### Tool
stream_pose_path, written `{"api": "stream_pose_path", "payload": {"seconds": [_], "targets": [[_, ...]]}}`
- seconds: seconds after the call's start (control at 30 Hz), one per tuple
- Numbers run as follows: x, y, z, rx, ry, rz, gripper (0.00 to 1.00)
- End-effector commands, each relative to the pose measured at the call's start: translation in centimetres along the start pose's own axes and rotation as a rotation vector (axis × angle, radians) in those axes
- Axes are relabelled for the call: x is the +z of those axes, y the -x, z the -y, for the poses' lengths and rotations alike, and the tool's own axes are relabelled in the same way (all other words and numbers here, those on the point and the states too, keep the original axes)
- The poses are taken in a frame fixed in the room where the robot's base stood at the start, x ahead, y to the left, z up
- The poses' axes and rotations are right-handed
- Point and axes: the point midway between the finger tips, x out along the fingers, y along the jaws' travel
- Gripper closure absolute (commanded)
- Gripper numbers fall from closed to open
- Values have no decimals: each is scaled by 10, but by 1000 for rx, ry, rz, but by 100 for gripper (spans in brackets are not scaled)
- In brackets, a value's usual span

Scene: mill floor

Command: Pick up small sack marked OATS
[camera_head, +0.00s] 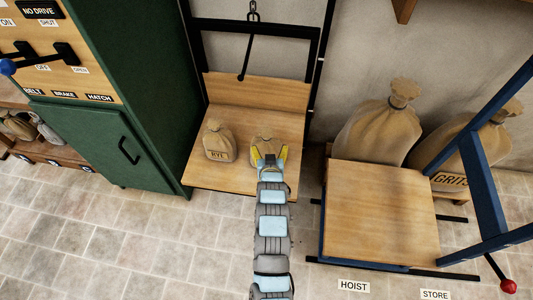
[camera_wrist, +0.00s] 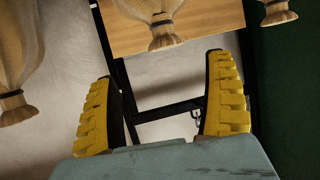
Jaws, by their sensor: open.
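Two small tan sacks stand upright on the hoist's wooden platform (camera_head: 245,183) in the head view. The left sack (camera_head: 219,142) carries a label that looks like RYE. The right sack (camera_head: 262,144) is partly hidden behind my gripper (camera_head: 270,158), and no label on it can be read. No OATS marking is legible anywhere. In the wrist view, which looks upside down, the tied neck of the right sack (camera_wrist: 165,34) hangs in at the top. My gripper's yellow fingers (camera_wrist: 160,68) are spread wide, with nothing between them.
A green cabinet (camera_head: 125,90) with levers stands left of the hoist. Large sacks (camera_head: 378,125), one marked GRITS (camera_head: 450,182), stand behind a wooden-topped cart (camera_head: 378,210) with blue rails at right. A black hoist frame (camera_head: 318,60) rises around the platform. Other sacks (camera_head: 18,125) sit far left.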

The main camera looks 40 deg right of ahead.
Motion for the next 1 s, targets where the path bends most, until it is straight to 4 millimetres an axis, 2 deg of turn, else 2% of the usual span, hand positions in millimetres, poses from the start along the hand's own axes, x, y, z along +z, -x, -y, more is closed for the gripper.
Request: {"api": "stream_pose_path", "payload": {"seconds": [0.4,0.77,1.0], "targets": [[0,-49,0,1,0,-3,15],[0,-62,1,0,0,-3,15],[2,-84,6,-1,-1,-3,15]]}}
